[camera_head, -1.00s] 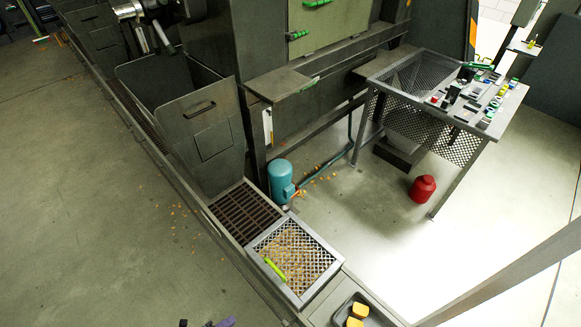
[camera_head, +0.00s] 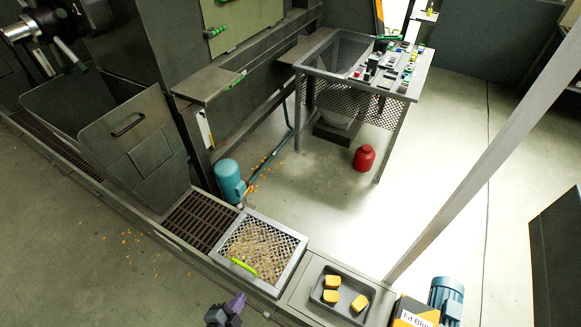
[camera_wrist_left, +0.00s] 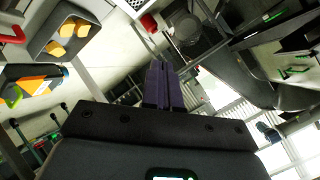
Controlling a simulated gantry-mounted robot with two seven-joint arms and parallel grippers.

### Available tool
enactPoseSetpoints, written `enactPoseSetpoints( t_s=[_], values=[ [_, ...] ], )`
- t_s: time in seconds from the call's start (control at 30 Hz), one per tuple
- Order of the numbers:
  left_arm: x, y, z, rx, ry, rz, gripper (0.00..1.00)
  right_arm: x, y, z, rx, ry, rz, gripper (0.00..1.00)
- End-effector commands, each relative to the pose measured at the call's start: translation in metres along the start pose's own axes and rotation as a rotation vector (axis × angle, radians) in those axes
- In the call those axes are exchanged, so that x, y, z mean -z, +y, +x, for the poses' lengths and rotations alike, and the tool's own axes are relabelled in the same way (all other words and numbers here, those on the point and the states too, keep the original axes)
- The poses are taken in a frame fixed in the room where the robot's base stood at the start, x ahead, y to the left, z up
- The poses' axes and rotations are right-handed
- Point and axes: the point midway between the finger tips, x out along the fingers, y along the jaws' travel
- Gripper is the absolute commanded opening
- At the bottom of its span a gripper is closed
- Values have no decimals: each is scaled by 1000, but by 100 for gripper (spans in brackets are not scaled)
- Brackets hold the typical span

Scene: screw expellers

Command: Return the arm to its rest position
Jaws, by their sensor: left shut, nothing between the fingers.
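My left gripper (camera_head: 236,303) shows at the bottom edge of the head view, dark with purple fingers. In the left wrist view its two purple fingers (camera_wrist_left: 159,84) lie together, shut with nothing between them. In the head view it is in front of the perforated metal grate box (camera_head: 293,262), and I cannot tell how high above the floor it is. My right gripper is in neither current view.
A bright green handle (camera_head: 243,267) lies on the grate box. A grey tray (camera_head: 318,297) with yellow blocks is to the right. A teal motor (camera_head: 229,181), red canister (camera_head: 364,158) and mesh table (camera_head: 390,90) stand behind. Open floor lies at left.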

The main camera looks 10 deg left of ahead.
Motion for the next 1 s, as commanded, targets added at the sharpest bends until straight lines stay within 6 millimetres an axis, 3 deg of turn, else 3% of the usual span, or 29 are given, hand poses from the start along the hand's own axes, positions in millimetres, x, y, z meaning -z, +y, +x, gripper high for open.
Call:
enactPoseSetpoints(
  t_s=[0.1,0.3,0.47,0.6,1.0],
  values=[
    [22,-31,-26,-74,-97,-210,0,0,0,0,0,0,0,43],
    [33,-54,-78,-190,-301,-502,0,0,0,0,0,1,1,43],
    [29,-50,-115,-261,-482,-669,0,1,0,0,0,2,1,43],
    [12,-27,-140,-313,-698,-826,0,2,0,-1,0,4,1,43],
    [78,-110,-200,-303,-692,-843,0,39,4,-118,-1,7,1,43]
  ],
)
